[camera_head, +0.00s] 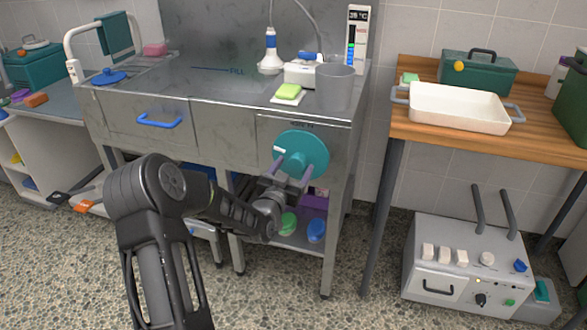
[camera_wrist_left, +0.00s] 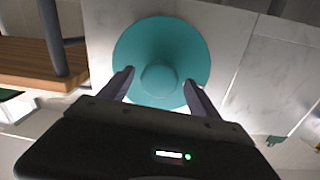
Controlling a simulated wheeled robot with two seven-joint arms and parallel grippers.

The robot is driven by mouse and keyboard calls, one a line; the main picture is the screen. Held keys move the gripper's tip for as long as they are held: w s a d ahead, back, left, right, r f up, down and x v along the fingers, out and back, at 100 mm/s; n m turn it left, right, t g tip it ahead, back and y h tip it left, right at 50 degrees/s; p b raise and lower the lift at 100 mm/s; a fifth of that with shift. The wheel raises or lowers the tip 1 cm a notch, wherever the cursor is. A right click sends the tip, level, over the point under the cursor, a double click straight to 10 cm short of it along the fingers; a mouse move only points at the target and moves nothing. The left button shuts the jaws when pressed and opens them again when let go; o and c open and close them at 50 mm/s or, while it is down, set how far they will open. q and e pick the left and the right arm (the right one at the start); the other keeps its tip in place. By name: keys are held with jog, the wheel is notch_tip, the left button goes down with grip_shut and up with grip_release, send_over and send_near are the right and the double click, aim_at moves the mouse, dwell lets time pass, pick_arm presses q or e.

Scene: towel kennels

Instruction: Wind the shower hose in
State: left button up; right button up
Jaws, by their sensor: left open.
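A round teal reel wheel (camera_head: 308,152) is mounted on the front of the steel wash stand, under a small label. My left gripper (camera_head: 292,168) is just in front of it with its fingers apart. In the left wrist view the teal wheel (camera_wrist_left: 135,50) has a round hub knob (camera_wrist_left: 158,79) that lies between the two open fingertips (camera_wrist_left: 158,85); I cannot tell whether they touch it. A white shower head (camera_head: 270,55) stands upright on the steel top, with a grey hose (camera_head: 306,22) running up behind it. My right gripper is not in view.
A grey cup (camera_head: 335,88) and a green sponge (camera_head: 289,91) stand on the steel top (camera_head: 215,88). A wooden table (camera_head: 420,130) with a white tray (camera_head: 458,108) is at the right. A grey control box (camera_head: 455,268) is on the floor.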

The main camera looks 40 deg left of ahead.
pick_arm(q)
jog(key=shift+c, duration=0.5)
grip_shut()
dwell(0.3)
